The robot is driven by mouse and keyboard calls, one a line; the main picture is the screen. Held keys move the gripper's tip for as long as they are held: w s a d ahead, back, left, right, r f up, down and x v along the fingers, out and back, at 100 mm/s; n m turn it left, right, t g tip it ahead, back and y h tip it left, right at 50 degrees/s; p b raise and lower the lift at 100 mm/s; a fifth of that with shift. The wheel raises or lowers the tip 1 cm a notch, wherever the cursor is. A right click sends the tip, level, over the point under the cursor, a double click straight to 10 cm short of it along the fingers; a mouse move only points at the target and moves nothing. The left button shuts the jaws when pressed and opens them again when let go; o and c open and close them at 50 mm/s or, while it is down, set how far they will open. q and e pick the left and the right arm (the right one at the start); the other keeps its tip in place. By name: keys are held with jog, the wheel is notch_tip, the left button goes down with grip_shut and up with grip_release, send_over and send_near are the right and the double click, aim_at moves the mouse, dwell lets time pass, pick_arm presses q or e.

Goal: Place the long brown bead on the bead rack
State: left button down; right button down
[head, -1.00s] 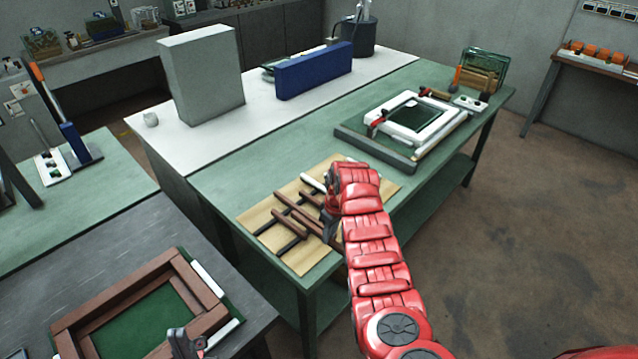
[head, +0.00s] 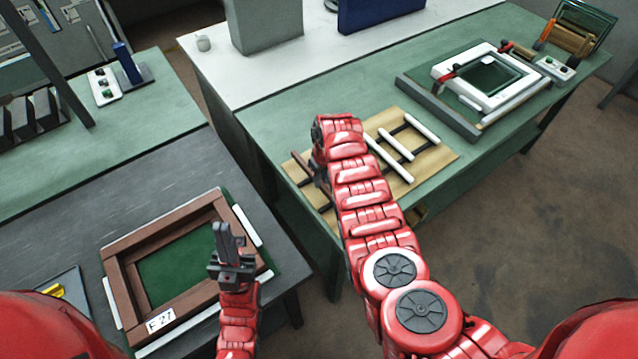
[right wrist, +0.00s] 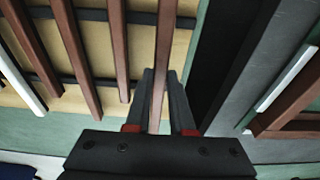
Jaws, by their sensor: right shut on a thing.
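The bead rack (head: 434,160) is a pale wooden board with black crossbars on the green table, carrying brown and white strips. My right gripper (head: 321,176) is over its left end in the head view. In the right wrist view my right gripper (right wrist: 159,90) is shut on the long brown bead (right wrist: 165,40), which extends over the board beside the other brown strips (right wrist: 75,55). I cannot tell whether it touches the crossbars. My right arm hides part of the rack in the head view. My left gripper (head: 223,238) is above the brown frame; its jaw gap is unclear.
A white frame (head: 490,100) on a grey-edged fixture stands right of the rack. A grey block (head: 265,22) stands at the back. White strips (head: 387,160) occupy the rack's right part.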

jog(key=shift+s+a, duration=0.1)
jog(key=shift+a, duration=0.3)
jog(key=shift+s+a+f, duration=0.1)
jog(key=shift+f, duration=0.05)
notch_tip(320, 180, down, 4)
jog(key=b, duration=0.3)
jog(key=shift+r+b, duration=0.2)
jog(key=shift+b, duration=0.15)
jog(key=shift+r, duration=0.2)
jog(key=c, duration=0.8)
grip_release()
jog(key=shift+r, duration=0.15)
